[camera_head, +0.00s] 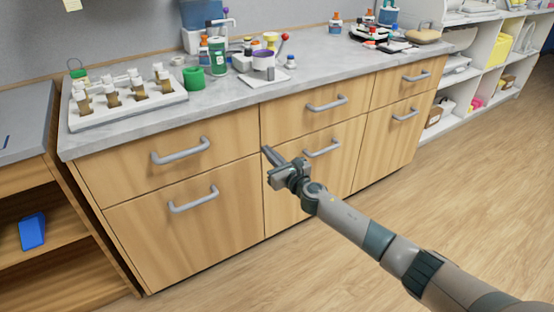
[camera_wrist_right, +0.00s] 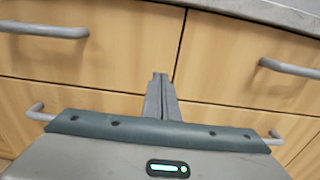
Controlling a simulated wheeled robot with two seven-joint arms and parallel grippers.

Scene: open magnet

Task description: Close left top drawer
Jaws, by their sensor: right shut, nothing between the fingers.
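The left top drawer (camera_head: 130,170) is a wide wooden front with a grey bar handle (camera_head: 181,151), just under the left part of the counter. Its front looks flush or nearly flush with its neighbours; any small gap cannot be told. In the right wrist view the drawer (camera_wrist_right: 130,45) is at the left, with its handle (camera_wrist_right: 42,29) showing. My right gripper (camera_head: 266,150) is shut and empty. Its fingertips (camera_wrist_right: 160,76) point at the fronts near the vertical seam right of this drawer; contact cannot be told. My left gripper is out of view.
A lower front (camera_head: 185,230) with a handle sits below the drawer. Another top drawer (camera_head: 290,120) is to the right. The grey counter (camera_head: 215,95) bears a white vial rack (camera_head: 125,105), bottles and cups. An open shelf stands at left. The wooden floor in front is clear.

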